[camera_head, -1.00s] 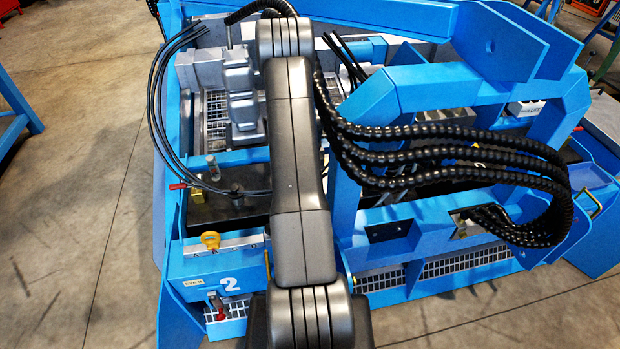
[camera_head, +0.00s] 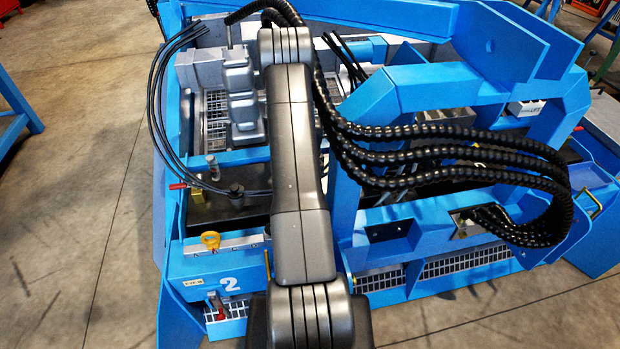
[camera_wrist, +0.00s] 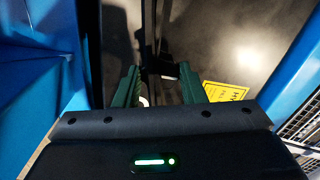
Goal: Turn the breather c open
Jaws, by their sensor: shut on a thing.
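My gripper (camera_wrist: 158,90) shows in the wrist view as two green fingers, shut on a small dark part between them. That part is poorly lit; I take it for the breather c, but no label on it is readable. A pale curved bit shows by the left finger and a small light bit by the right one. In the head view my arm runs up the middle and hides the gripper and whatever it holds.
A blue machine frame (camera_head: 398,95) surrounds the work area. A yellow ring handle (camera_head: 210,240) and a red-tipped lever (camera_head: 178,186) sit at the left. Black hoses (camera_head: 160,120) hang there. A yellow label (camera_wrist: 222,91) lies right of the fingers. Bare floor (camera_head: 90,130) is at the left.

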